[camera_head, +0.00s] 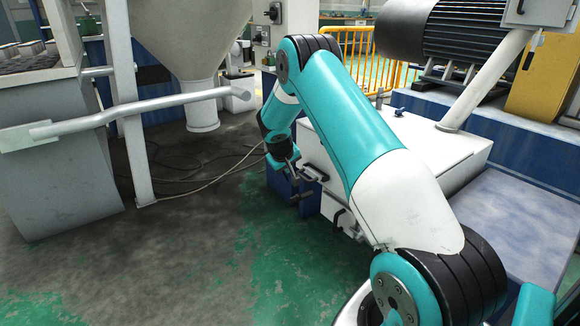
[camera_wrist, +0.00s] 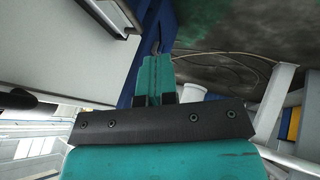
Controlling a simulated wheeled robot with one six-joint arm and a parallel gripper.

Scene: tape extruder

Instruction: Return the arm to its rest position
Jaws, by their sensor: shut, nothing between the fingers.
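My arm reaches up and away from me in the head view, bent at a high elbow, with its forearm hanging down. My gripper (camera_head: 292,176) is at the lower end, small and dark, pointing down in front of the white machine box (camera_head: 420,150). In that view its fingers are too small to read. In the wrist view my gripper (camera_wrist: 157,48) is seen along its teal body, with the fingers close together and nothing held. The white box's side also shows at the upper left there (camera_wrist: 50,50).
A grey hopper (camera_head: 185,35) on white legs and a pale metal bar (camera_head: 150,108) stand left of the arm. Cables (camera_head: 200,182) lie on the floor. A large motor (camera_head: 450,35) and a yellow railing (camera_head: 360,60) are behind. The green-grey floor (camera_head: 180,265) in front is clear.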

